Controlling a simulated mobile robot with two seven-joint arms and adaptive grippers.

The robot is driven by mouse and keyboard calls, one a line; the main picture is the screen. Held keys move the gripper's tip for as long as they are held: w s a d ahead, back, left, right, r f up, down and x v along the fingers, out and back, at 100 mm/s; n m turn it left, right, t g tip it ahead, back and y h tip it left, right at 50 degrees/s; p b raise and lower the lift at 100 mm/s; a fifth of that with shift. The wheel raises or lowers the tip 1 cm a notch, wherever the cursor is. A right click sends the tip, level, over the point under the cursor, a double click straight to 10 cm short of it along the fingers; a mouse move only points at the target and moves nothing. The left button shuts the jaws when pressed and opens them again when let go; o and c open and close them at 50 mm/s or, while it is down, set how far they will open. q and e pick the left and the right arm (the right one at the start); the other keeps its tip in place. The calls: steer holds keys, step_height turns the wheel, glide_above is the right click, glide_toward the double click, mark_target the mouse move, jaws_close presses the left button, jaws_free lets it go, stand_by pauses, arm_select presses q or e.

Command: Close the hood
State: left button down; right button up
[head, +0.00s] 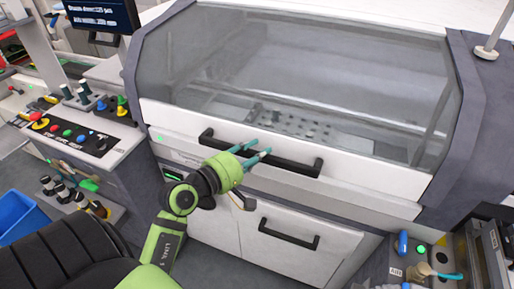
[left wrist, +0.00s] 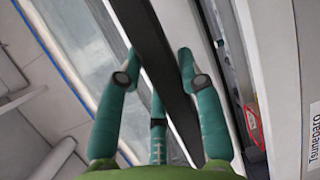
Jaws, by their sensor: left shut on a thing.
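The hood (head: 310,75) is a large clear panel in a dark frame with a white lower band. It appears lowered over the machine bed, with perforated plates visible through it. A long black handle (head: 292,165) runs across the white band. My left gripper (head: 257,152), green with teal fingers, is shut on the handle near its middle. In the left wrist view the black handle (left wrist: 145,40) passes between the teal fingers (left wrist: 158,85). I cannot tell whether a small gap remains along the hood's lower edge. My right gripper is not in view.
A white drawer front with a black handle (head: 288,234) lies below the hood. A button panel (head: 75,132) stands at left, with a blue bin (head: 20,215) below it. A tray of tools (head: 425,265) is at lower right. A monitor (head: 100,14) is at upper left.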

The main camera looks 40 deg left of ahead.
arm_select(q)
steer(key=shift+r, duration=0.1)
steer(key=c, duration=0.8)
jaws_free()
steer(key=shift+w, duration=0.1)
steer(key=v, duration=1.2)
